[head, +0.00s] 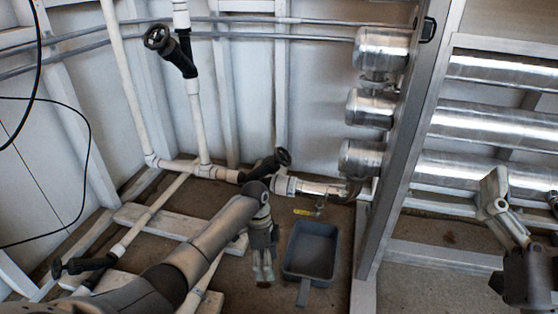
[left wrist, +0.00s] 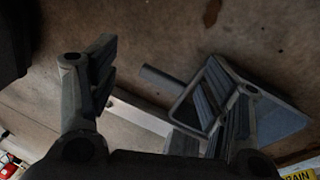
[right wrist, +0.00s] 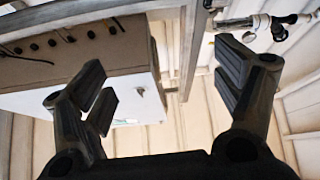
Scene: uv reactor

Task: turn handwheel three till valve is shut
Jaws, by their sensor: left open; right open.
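Three black handwheels show in the head view: one high on a white pipe (head: 157,37), one in the middle on the low pipe run (head: 283,157), and one at lower left (head: 57,268). No number is readable on them, so I cannot tell which is three. My left gripper (head: 263,275) is open and empty, pointing down near the floor, in front of the middle handwheel and apart from it. Its fingers also show in the left wrist view (left wrist: 150,85). My right gripper (head: 524,195) is open at far right, away from the handwheels. Its fingers frame empty space in the right wrist view (right wrist: 165,75).
A grey pan (head: 312,250) with a handle lies on the floor right of my left gripper. A yellow tag (head: 304,212) is behind it. Metal cylinders (head: 385,45) and a grey post (head: 400,150) stand to the right. White pipes and frame beams fill the left.

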